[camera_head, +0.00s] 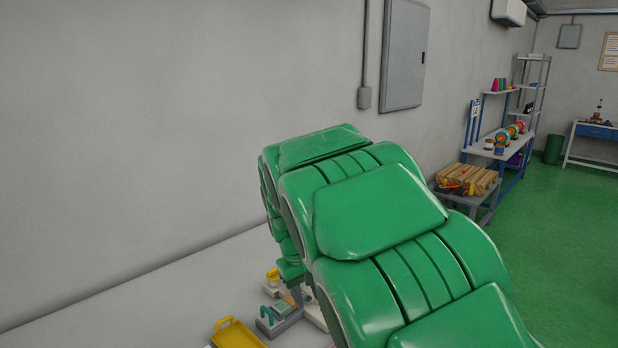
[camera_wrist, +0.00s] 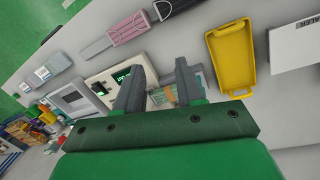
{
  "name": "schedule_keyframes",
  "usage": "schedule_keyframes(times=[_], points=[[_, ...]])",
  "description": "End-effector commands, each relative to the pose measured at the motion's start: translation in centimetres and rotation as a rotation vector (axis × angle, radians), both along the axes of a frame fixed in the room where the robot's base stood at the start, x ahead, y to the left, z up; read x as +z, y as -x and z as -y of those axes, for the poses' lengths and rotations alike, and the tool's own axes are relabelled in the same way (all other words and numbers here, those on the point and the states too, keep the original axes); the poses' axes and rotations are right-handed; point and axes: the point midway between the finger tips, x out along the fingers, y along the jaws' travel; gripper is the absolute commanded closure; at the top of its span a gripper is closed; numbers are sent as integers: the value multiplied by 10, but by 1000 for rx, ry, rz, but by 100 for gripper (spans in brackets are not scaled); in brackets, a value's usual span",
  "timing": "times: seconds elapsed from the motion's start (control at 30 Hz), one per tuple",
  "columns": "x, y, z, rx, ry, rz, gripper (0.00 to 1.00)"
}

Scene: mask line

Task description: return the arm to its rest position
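My green arm (camera_head: 380,215) fills the middle and lower right of the head view, bent and reaching down over the white table. My gripper (camera_wrist: 158,80) shows in the wrist view with its two grey fingers apart, and I see nothing clamped between them. Beyond the fingers lies a small green and orange item (camera_wrist: 163,96) on or beside a pale device with a lit green display (camera_wrist: 123,74). In the head view the fingers cannot be made out, as the arm covers much of that area.
A yellow tray (camera_wrist: 230,58) lies on the table (camera_head: 150,290), right of my fingers in the wrist view. A pink-handled tool (camera_wrist: 128,28) lies farther left. The wall (camera_head: 150,120) rises behind the table. A blue-framed shelf (camera_head: 500,145) stands along it; green floor (camera_head: 560,220) is open at right.

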Motion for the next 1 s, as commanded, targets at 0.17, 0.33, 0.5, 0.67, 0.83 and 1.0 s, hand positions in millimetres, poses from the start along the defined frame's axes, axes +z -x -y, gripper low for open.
schedule_keyframes(times=[0.17,0.33,0.5,0.67,0.83,1.0], points=[[12,41,39,-106,-16,-26,62],[19,83,69,-196,-31,-54,62],[23,127,93,-281,-51,-83,62],[25,170,110,-354,-68,-113,62],[23,218,123,-425,-89,-145,62],[20,264,132,-485,-106,-174,62]])
